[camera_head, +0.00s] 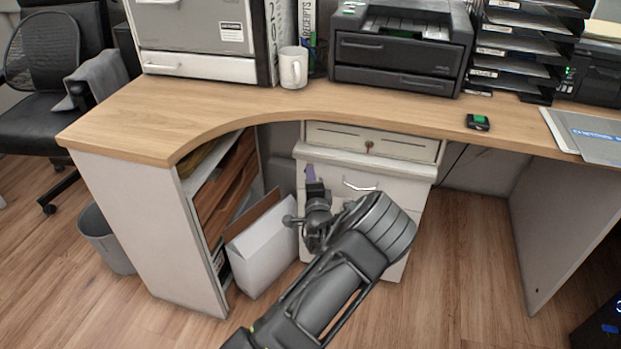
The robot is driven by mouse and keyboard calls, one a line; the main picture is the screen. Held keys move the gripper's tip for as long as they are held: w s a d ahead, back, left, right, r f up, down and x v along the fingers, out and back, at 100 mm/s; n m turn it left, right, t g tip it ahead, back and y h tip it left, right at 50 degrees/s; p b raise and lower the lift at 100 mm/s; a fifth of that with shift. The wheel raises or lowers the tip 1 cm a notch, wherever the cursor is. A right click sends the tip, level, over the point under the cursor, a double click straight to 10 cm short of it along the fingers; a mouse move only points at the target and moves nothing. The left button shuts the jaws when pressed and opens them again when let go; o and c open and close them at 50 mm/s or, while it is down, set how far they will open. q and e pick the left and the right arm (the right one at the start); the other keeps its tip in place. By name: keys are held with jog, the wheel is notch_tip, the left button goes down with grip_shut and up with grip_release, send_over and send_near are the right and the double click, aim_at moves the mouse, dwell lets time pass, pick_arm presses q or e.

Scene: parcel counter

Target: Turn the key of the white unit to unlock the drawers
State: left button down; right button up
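The white drawer unit (406,193) stands under the curved wooden counter. A small brass-coloured key or lock (369,146) sits in the middle of its narrow top drawer front (335,137). A silver handle (360,186) is on the drawer below. My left gripper (313,186) is in front of the unit's left side, lower and to the left of the key and apart from it in the picture. A small purple piece shows at its tip; whether its fingers are open or shut is unclear. My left arm hides part of the lower drawers. My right gripper is out of view.
The counter (230,112) overhangs the unit. An open white box (262,251) stands on the floor to its left, beside the shelf end panel (150,232). A white mug (293,68) and a black printer (400,50) stand on top. Floor is clear right of the unit.

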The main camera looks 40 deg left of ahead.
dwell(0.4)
pick_arm(q)
jog(key=c, duration=1.6)
grip_release()
jog(key=shift+c, duration=0.2)
jog(key=p+v, duration=0.1)
jog(key=v, duration=0.6)
jog(key=shift+s+d+p, duration=0.25)
jog(key=shift+s+p, duration=0.05)
